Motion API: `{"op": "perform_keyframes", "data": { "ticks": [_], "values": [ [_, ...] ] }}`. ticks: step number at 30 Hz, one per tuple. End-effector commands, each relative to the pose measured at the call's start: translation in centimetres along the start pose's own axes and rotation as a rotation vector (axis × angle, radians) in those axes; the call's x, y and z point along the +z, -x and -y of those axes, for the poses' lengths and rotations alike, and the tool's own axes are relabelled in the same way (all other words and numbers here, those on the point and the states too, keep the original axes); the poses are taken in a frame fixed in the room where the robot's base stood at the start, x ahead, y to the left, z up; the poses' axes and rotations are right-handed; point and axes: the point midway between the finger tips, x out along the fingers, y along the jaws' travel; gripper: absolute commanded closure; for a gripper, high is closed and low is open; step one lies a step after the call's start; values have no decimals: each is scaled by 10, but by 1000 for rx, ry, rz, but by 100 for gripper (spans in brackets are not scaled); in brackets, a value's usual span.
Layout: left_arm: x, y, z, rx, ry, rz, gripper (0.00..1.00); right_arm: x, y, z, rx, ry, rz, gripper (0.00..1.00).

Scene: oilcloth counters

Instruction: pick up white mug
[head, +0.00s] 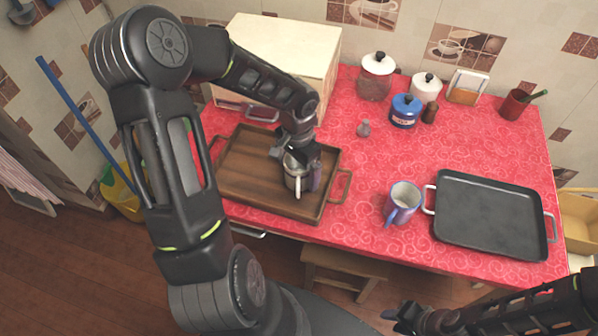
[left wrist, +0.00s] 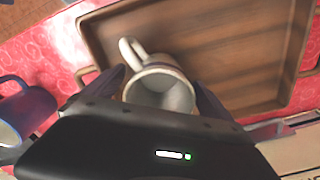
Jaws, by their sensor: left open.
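The white mug (head: 296,178) stands on the wooden tray (head: 239,201), near its right end. In the left wrist view the mug (left wrist: 160,86) shows its open top and its handle. My left gripper (head: 294,158) is open at the mug, and in the left wrist view its fingers (left wrist: 160,93) are on either side of the mug. Whether they touch it is not clear. My right gripper (head: 405,318) is low in the head view, off the counter's front edge, and its jaws are not clear.
A blue mug (head: 402,204) stands right of the wooden tray. A black tray (head: 490,214) lies at the right. A cream box (head: 279,58) is at the back left.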

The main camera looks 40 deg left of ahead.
Motion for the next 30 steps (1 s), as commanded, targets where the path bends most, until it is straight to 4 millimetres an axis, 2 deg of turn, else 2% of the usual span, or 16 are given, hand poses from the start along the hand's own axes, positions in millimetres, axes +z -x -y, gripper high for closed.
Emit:
{"op": "perform_keyframes", "data": {
  "ticks": [14, 30],
  "values": [
    [0, 0, 0, 0, 0, 0, 5, 0, 0, 0, 0, 0, 0, 68],
    [0, 0, 0, 0, 0, 0, 47, 0, 0, 0, 0, 0, 0, 68]
  ]
}}
